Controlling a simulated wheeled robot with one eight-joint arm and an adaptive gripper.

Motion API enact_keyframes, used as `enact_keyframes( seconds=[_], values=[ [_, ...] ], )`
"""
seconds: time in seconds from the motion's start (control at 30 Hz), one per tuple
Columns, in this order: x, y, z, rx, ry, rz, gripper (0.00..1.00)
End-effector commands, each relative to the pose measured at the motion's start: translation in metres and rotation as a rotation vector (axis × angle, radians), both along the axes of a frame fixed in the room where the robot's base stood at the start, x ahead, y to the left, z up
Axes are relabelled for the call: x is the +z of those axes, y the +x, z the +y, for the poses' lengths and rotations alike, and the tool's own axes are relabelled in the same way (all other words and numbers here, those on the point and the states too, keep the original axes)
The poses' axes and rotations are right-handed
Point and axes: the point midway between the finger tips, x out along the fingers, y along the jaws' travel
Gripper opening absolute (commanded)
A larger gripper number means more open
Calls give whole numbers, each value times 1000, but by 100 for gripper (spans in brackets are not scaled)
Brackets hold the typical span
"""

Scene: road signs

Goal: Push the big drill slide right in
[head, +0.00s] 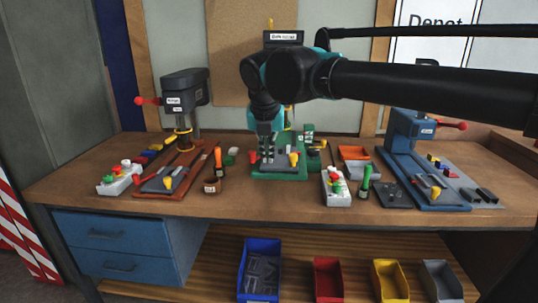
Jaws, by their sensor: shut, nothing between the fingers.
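Several drill presses stand on the wooden bench. The middle drill has a green base (262,173) and a labelled dark top (284,38), and my arm hides most of its body. A grey slide plate (285,164) with a yellow piece (294,158) lies on that base. My gripper (267,150) is shut and empty, pointing down over the left part of this plate. I cannot tell whether it touches it. A grey drill (184,88) on a red-brown base stands at left, a blue drill (412,130) on a blue base at right. Which is the big drill is not readable.
White button boxes (119,181) and (336,187) stand near the front edge. An orange-handled tool (218,160) and a green-handled tool (365,182) stand upright. An orange tray (354,153) lies behind. Coloured bins, including a blue one (244,270), sit on the lower shelf.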

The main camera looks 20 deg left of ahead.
Motion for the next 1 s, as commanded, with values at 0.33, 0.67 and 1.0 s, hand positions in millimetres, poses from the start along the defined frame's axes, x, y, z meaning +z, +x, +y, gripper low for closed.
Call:
enact_keyframes(
  seconds=[0.33, 0.67, 1.0],
  values=[
    [-64, 26, 6, -4, 1, 0, 0],
    [-72, 62, 14, -5, 1, 0, 0],
    [-72, 67, 16, -3, 1, 0, 0]
  ],
)
